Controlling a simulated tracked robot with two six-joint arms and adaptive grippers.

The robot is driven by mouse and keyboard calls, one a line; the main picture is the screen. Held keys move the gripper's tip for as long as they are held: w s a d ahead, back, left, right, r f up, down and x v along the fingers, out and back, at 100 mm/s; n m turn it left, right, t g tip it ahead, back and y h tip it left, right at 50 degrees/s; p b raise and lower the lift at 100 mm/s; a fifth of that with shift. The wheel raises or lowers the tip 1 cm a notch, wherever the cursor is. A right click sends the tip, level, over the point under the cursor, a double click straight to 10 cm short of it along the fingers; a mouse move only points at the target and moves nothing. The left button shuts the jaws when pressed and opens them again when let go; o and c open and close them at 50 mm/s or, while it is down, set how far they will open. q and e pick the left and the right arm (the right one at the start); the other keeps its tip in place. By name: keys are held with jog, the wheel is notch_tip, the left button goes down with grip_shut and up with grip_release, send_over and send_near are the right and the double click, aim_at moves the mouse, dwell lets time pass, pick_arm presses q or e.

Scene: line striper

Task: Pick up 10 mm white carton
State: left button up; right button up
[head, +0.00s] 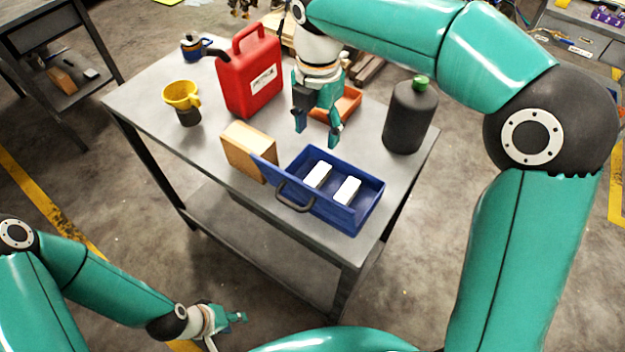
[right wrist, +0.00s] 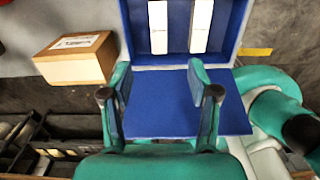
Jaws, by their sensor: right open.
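Two white cartons, a left one (head: 318,175) and a right one (head: 347,190), lie side by side inside a blue open box (head: 369,207). No size mark is legible, so I cannot tell which is the 10 mm one. Both show in the right wrist view, the left one (right wrist: 158,27) and the right one (right wrist: 201,25), beyond the fingertips. My right gripper (head: 318,136) is open and empty above the table, behind the box in the head view. Its spread fingers also show in the right wrist view (right wrist: 158,80). My left gripper (head: 236,317) is low at the bottom left, away from the table; its fingers are unclear.
A tan box (head: 247,151) stands beside the blue box's left end. A red canister (head: 249,78), yellow funnel (head: 182,95), orange tray (head: 347,104) and dark bottle (head: 409,118) stand on the grey table (head: 150,108). The table's front left is clear.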

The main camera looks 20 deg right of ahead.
send_over(315, 177)
notch_tip(315, 177, down, 8)
jog(key=shift+d+f, duration=0.1)
jog(key=shift+d, duration=0.05)
jog(key=shift+s+f, duration=0.15)
jog(key=shift+f, duration=0.25)
jog(key=shift+f+p, duration=0.35)
jog(key=shift+f, duration=2.25)
grip_shut()
